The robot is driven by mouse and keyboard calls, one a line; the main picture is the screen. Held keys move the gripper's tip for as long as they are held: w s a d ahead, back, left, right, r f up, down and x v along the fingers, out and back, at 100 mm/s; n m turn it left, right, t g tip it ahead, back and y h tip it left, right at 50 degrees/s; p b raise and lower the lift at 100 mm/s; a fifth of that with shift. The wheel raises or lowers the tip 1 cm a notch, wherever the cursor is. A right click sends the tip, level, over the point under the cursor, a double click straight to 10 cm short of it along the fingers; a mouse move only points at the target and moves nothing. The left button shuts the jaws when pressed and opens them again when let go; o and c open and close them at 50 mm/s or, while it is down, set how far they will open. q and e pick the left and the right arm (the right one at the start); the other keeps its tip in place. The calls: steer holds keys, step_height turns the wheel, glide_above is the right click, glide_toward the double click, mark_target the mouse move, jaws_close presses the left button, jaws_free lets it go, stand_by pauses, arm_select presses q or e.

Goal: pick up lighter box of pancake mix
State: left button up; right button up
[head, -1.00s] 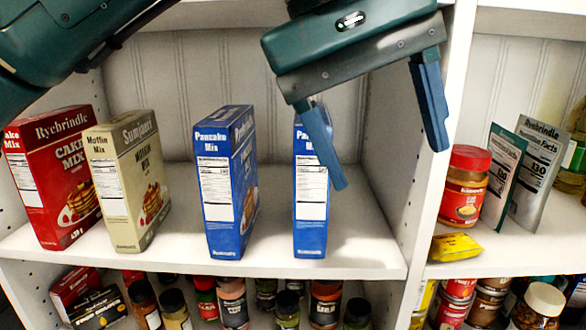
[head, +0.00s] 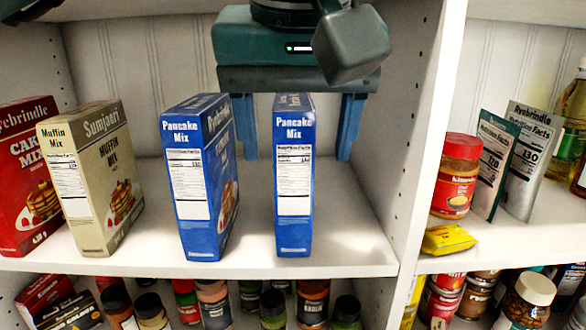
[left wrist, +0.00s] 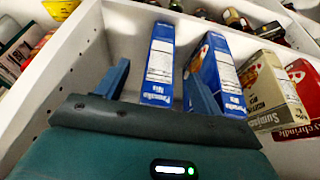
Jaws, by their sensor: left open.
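Two blue boxes of pancake mix stand upright on the shelf in the head view: a left one (head: 200,180) turned at an angle, and a right one (head: 294,180) with its narrow side facing me. I cannot tell by sight which is lighter. My left gripper (head: 298,128) is open behind and above the right box, one finger on each side of it in the picture. In the left wrist view the open fingers (left wrist: 158,85) point toward the right box (left wrist: 158,65), with the left box (left wrist: 214,75) by the other finger.
A muffin mix box (head: 92,180) and a red cake mix box (head: 28,180) stand to the left. A divider (head: 428,140) closes the right side, with a peanut butter jar (head: 456,175) beyond it. Jars fill the shelf below. Free shelf lies right of the boxes.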

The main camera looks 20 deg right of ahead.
mark_target(294, 174)
arm_select(q)
steer(key=x, duration=0.5)
steer(key=shift+w+a, duration=0.1)
steer(key=shift+w, duration=0.1)
steer(key=shift+r, duration=0.1)
steer(key=c, duration=1.1)
